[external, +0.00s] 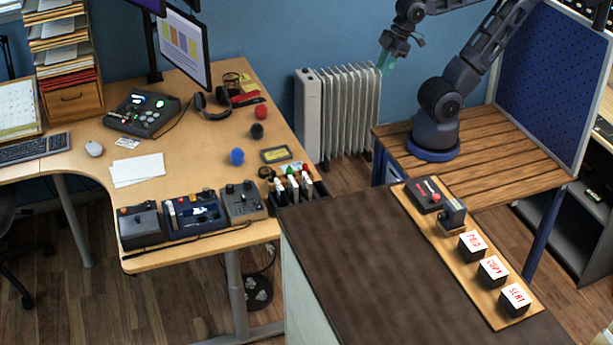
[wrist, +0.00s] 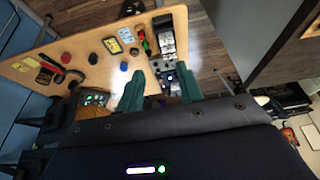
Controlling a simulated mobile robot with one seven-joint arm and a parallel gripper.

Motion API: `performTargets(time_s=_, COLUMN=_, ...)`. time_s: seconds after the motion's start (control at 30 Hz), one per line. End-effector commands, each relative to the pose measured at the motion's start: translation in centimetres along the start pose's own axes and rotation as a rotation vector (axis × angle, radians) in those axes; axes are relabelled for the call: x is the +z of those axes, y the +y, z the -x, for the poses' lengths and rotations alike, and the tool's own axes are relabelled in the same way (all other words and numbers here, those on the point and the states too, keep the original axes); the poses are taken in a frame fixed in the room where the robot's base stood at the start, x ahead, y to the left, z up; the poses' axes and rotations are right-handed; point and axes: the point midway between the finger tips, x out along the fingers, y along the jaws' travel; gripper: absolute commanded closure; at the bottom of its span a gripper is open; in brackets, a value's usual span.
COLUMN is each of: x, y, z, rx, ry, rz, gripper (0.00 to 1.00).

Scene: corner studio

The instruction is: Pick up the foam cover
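Three small round pieces that look like foam covers lie apart on the wooden desk (external: 200,115): a red one (external: 261,111), a black one (external: 257,131) and a blue one (external: 237,156). In the wrist view the red one (wrist: 66,57), the dark one (wrist: 92,58) and the blue one (wrist: 124,66) show in a row left of my fingers. My gripper (external: 385,66) is raised in front of the blue wall, well right of the desk. Its green fingers (wrist: 160,92) are apart with nothing held between them.
A white radiator (external: 345,105) stands between the desk and my base. Headphones (external: 211,105), a yellow-and-black card (external: 276,154) and a black caddy of markers (external: 296,187) lie near the round pieces. A monitor (external: 184,46) stands at the back.

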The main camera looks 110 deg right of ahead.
Motion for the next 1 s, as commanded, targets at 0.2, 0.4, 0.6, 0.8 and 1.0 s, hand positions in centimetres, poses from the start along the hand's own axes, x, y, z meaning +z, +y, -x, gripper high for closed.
performTargets(time_s=0.2, x=0.0, y=0.0, z=0.0, rx=0.000, ry=0.000, rz=0.000, gripper=0.28)
performTargets(time_s=0.4, x=0.0, y=0.0, z=0.0, rx=0.000, ry=0.000, rz=0.000, gripper=0.26)
performTargets(time_s=0.6, x=-0.6, y=0.2, z=-0.5, rx=-0.005, ry=0.000, rz=0.013, gripper=0.26)
performTargets(time_s=0.8, x=-3.5, y=1.2, z=-3.4, rx=-0.027, ry=0.004, rz=0.082, gripper=0.26)
performTargets(time_s=1.0, x=-6.8, y=2.7, z=-7.4, rx=-0.036, ry=0.016, rz=0.171, gripper=0.26)
